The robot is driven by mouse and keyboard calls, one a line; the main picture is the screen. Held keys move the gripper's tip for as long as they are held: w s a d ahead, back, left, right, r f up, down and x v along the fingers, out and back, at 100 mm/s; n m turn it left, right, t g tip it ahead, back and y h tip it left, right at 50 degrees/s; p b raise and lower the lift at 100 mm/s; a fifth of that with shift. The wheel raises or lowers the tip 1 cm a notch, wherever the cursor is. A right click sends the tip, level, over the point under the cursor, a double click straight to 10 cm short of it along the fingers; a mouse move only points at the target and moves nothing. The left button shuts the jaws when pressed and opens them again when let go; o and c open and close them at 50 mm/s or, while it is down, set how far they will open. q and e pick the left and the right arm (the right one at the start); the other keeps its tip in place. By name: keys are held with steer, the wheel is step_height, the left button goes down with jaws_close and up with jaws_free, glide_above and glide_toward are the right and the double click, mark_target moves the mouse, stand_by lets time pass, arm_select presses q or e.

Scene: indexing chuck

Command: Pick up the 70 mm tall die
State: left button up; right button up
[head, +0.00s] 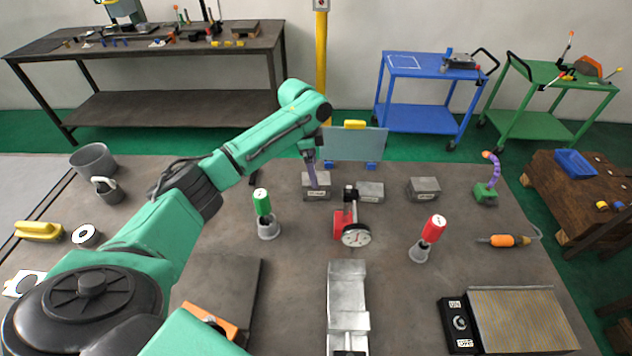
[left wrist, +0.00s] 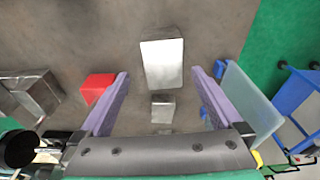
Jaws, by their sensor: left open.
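Three grey metal dies with labels on their front faces stand in a row on the table: a left die (head: 320,194), a middle die (head: 369,191) and a right die (head: 424,188). The left one looks tallest. My left gripper (head: 312,182) points down at the left die, its purple fingers hiding part of it. In the left wrist view my open left gripper (left wrist: 160,74) has the left die's bright top (left wrist: 162,64) between its fingertips, with gaps on both sides. Fingertip height against the die is unclear. The middle die (left wrist: 163,108) shows beyond it. My right gripper is out of view.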

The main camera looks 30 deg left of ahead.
mark_target(322, 192)
arm_select(q)
steer(key=f, duration=0.1)
steer(key=f+p, duration=0.1)
steer(key=f, duration=0.1)
steer(key=w+f, duration=0.1)
steer(key=shift+d+f+p, duration=0.2)
steer(key=shift+f+p, duration=0.1)
steer(key=shift+f, duration=0.05)
steer(key=shift+s+f, duration=0.1)
steer(key=shift+f, duration=0.1)
steer(key=shift+c, duration=0.3)
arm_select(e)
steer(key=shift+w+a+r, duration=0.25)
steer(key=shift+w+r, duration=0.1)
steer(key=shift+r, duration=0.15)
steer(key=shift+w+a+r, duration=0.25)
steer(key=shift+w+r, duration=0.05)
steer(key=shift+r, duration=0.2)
arm_select(q)
jaws_close()
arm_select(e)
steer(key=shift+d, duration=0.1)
